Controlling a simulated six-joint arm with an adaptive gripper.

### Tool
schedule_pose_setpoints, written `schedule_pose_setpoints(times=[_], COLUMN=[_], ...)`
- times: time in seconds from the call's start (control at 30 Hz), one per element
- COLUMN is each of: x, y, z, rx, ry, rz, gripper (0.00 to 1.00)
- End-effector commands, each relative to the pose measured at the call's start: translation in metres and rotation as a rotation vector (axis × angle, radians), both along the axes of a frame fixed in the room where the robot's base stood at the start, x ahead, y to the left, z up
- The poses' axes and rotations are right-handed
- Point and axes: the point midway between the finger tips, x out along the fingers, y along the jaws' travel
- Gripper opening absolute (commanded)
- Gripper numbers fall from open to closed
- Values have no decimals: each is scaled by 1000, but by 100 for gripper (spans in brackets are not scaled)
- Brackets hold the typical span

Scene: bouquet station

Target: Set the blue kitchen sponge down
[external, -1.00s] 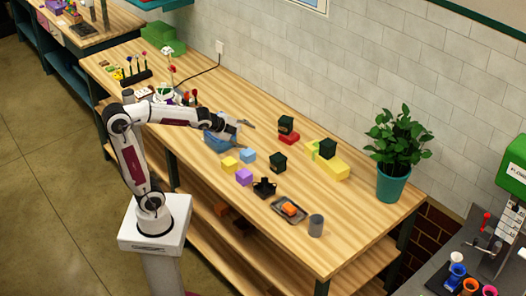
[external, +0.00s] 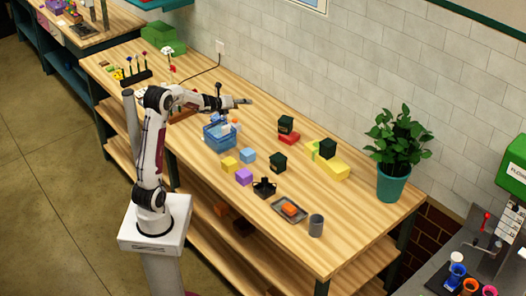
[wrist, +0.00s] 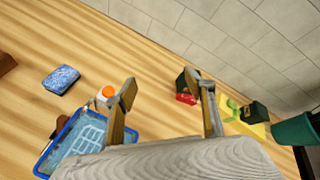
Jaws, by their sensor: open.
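The blue kitchen sponge (wrist: 61,79) lies flat on the wooden table in the wrist view, left of my fingers and apart from them. A small blue patch behind the basket in the external view (external: 218,118) looks like it. My gripper (wrist: 166,86) is open, with nothing between its two fingers. In the external view my gripper (external: 242,101) is stretched out above the table, behind and right of the basket.
A blue basket (wrist: 72,158) stands near the sponge, with a white bottle with an orange cap (wrist: 106,94) by its far side. Yellow, blue and purple blocks, dark pots and a green plant (external: 395,140) are to the right. Bare table surrounds the sponge.

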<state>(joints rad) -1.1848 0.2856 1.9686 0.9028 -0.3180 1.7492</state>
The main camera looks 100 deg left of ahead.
Motion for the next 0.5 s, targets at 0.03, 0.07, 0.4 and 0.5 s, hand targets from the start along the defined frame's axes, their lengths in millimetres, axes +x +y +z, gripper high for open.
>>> schedule_pose_setpoints(times=[0.03,0.07,0.4,0.5], x=[-13,-19,-97,-122], y=[15,22,85,96], z=[-10,-14,-68,-85], rx=[26,45,244,297], ry=[31,51,253,305], rz=[-15,-31,-199,-246], gripper=[54,54,54,54])
